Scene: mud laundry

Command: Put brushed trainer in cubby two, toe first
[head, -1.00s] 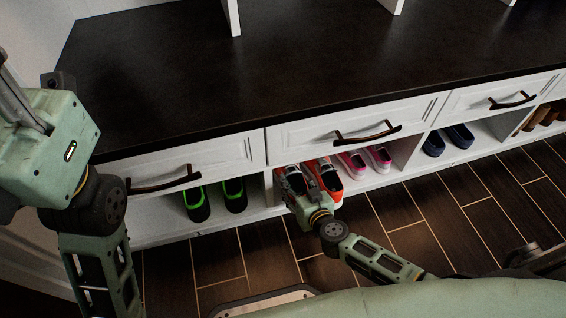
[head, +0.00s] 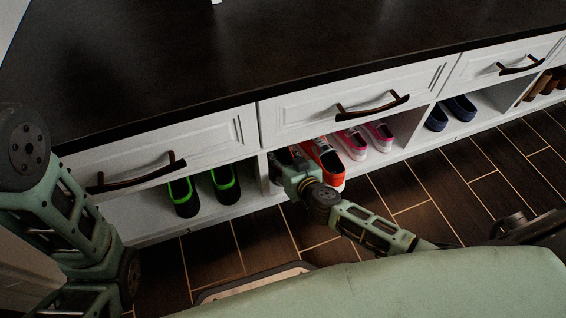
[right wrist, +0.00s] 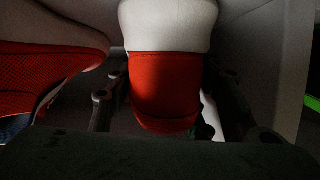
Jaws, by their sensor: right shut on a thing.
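My right gripper (head: 287,160) is shut on a red trainer, its fingers on either side of the heel. The red heel (right wrist: 165,85) fills the middle of the right wrist view, with a pale part above it. The held trainer points away from me into the cubby under the middle drawer, beside its left divider, and is mostly hidden behind my gripper in the head view. The matching orange-red trainer (head: 325,158) stands just right of it; its side also shows in the right wrist view (right wrist: 45,75). My left gripper is out of view.
Pink shoes (head: 352,143) stand at the right in the same cubby. Black-and-green shoes (head: 184,197) are in the left cubby, and dark blue shoes (head: 437,118) in the right one. Drawers with dark handles (head: 372,105) sit above. The floor in front is clear.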

